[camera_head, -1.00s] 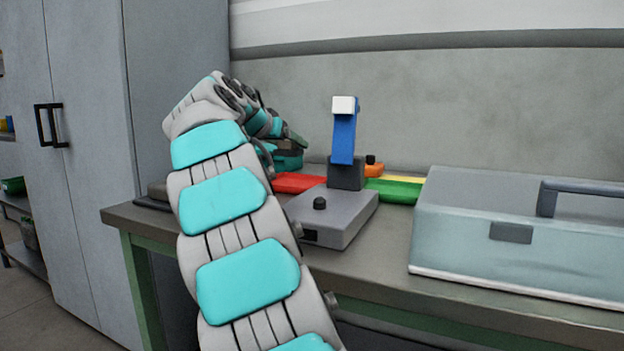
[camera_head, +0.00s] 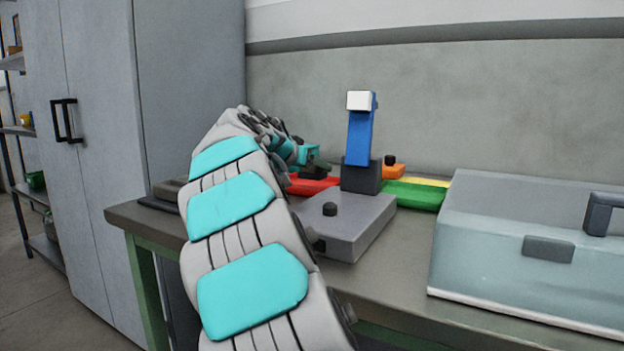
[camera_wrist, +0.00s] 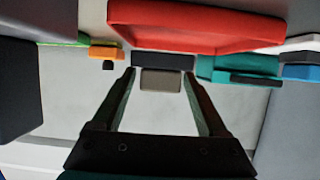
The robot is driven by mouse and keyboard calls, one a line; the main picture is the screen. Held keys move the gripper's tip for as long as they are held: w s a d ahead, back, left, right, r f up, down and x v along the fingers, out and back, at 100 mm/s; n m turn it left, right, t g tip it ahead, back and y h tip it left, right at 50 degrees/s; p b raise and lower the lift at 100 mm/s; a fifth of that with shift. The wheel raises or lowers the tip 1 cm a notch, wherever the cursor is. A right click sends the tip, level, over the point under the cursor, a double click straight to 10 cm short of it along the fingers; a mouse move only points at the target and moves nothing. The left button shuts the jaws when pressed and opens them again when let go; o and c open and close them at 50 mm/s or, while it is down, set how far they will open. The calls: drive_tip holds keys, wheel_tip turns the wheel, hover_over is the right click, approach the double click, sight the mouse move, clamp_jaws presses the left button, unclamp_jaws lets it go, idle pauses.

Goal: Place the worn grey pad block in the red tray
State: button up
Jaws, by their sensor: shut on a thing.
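The red tray (camera_head: 314,187) lies on the bench behind the grey base of the blue post, partly hidden by my arm and that base. In the wrist view, which looks upside down, the red tray (camera_wrist: 200,25) fills the top, beyond my fingertips. My gripper (camera_wrist: 160,73) is shut on the worn grey pad block (camera_wrist: 161,80), a small grey-brown block between the fingertips. A dark strip runs along it on the tray side; I cannot tell whether it is part of the block. In the head view my arm hides the block.
A blue post with a white head (camera_head: 358,130) stands close right of the tray. Its grey base (camera_head: 345,225) is in front. A teal object (camera_wrist: 235,66) is near the tray.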

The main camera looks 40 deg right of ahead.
sight(308, 176)
drive_tip(key=shift+f, duration=1.6)
drive_tip(key=shift+f, duration=0.15)
drive_tip(key=o, duration=1.3)
drive_tip(key=shift+r, duration=0.25)
drive_tip(key=b+v, duration=0.1)
drive_tip(key=v, duration=1.1)
drive_tip(key=shift+s+f, duration=0.15)
